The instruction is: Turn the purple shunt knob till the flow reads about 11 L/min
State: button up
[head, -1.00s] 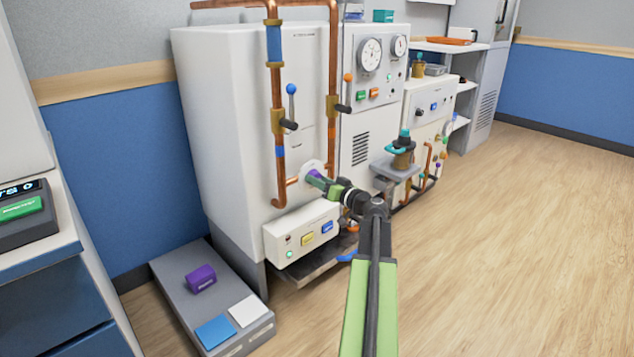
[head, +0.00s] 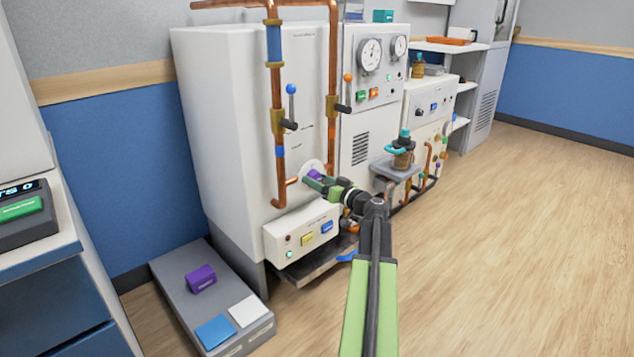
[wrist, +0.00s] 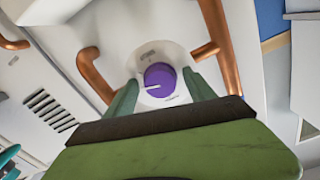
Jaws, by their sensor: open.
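The purple shunt knob (wrist: 160,80) sits on a round white dial plate on the white cabinet, with a white pointer line toward its lower left in the wrist view. In the head view the knob (head: 315,175) is partly hidden by my gripper (head: 312,180). In the wrist view my gripper (wrist: 160,97) is open, with one green finger on each side of the knob; I cannot tell whether they touch it. Two round gauges, the left one (head: 370,55) and the right one (head: 399,47), are on the panel behind; their readings are too small to make out.
Copper pipes (head: 278,150) run close by the dial, also on both sides in the wrist view (wrist: 92,72). A control box (head: 280,253) with yellow and blue buttons is below. A grey plinth (head: 185,310) bears a purple block (head: 200,279). The floor at right is clear.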

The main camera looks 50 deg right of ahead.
jog(key=s+a, duration=0.1)
jog(key=s, duration=1.6)
jog(key=shift+s, duration=0.15)
jog(key=shift+a, duration=0.1)
jog(key=w+a+f+n+g+y+p, duration=0.1)
jog(key=w+a+f+g+y+p, duration=0.15)
jog(key=w+a, duration=0.45)
jog(key=w+a+f+n+g+y+p, duration=0.1)
jog(key=w+a+g+y+p, duration=0.2)
jog(key=a, duration=0.9)
jog(key=w+a+f+n+g+y+p, duration=0.1)
jog(key=w+a+f+g+p, duration=0.15)
jog(key=w+a, duration=0.5)
jog(key=s+a+f+n+g+h+p, duration=0.1)
jog(key=s+a+g+h+p, duration=0.25)
jog(key=a, duration=1.05)
jog(key=s+a+f+g+h+p, duration=0.15)
jog(key=a+g+p, duration=0.4)
jog(key=a, duration=0.75)
notch_tip(320, 180, up, 39)
jog(key=g+p, duration=0.1)
jog(key=p, duration=3.6)
jog(key=shift+s+a, duration=0.3)
jog(key=shift+a, duration=0.15)
